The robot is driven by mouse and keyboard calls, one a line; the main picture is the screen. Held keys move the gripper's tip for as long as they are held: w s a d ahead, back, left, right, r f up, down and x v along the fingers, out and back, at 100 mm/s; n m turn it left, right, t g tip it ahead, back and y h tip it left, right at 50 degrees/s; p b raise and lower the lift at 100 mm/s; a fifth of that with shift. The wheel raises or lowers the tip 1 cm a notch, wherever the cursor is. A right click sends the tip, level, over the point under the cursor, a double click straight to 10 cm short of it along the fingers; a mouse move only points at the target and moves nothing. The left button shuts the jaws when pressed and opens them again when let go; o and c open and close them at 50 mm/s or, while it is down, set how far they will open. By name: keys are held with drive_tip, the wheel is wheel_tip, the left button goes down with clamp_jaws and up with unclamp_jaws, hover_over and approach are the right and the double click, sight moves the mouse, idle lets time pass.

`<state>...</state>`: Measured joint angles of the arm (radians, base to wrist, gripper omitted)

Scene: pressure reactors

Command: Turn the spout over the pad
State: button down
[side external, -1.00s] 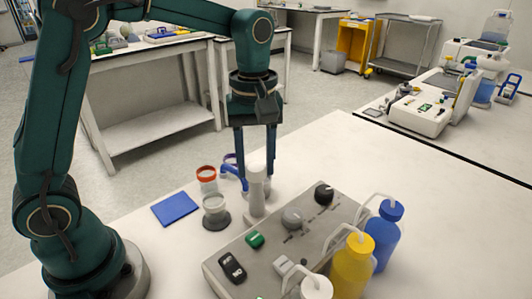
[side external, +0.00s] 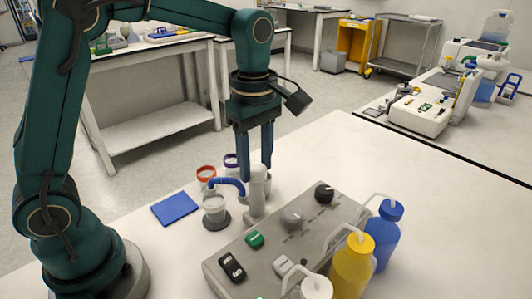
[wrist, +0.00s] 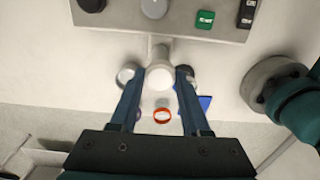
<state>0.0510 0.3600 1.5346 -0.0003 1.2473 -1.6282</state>
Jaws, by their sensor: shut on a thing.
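The spout (side external: 227,182) is a blue curved tube on a white upright post (side external: 257,190). In the side view it points left, and its tip hangs above a clear white-rimmed cup (side external: 214,207). That cup stands on a dark round pad (side external: 222,221). A flat blue square (side external: 175,208) lies farther left. My gripper (side external: 262,165) points down from above with its fingers shut on the top of the post. In the wrist view the white post top (wrist: 160,77) shows between the fingers; the spout is mostly hidden there by the right finger.
An orange-rimmed cup (side external: 206,174) and a purple-rimmed cup (side external: 230,160) stand behind the spout. A grey control box (side external: 270,262) with knobs and buttons is in front. Blue (side external: 384,238) and yellow (side external: 352,266) bottles stand to its right.

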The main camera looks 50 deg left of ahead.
drive_tip(key=shift+r, duration=0.1)
idle(0.3)
drive_tip(key=shift+c, duration=1.8)
unclamp_jaws()
drive_tip(key=shift+r, duration=2.5)
drive_tip(key=shift+r, duration=0.1)
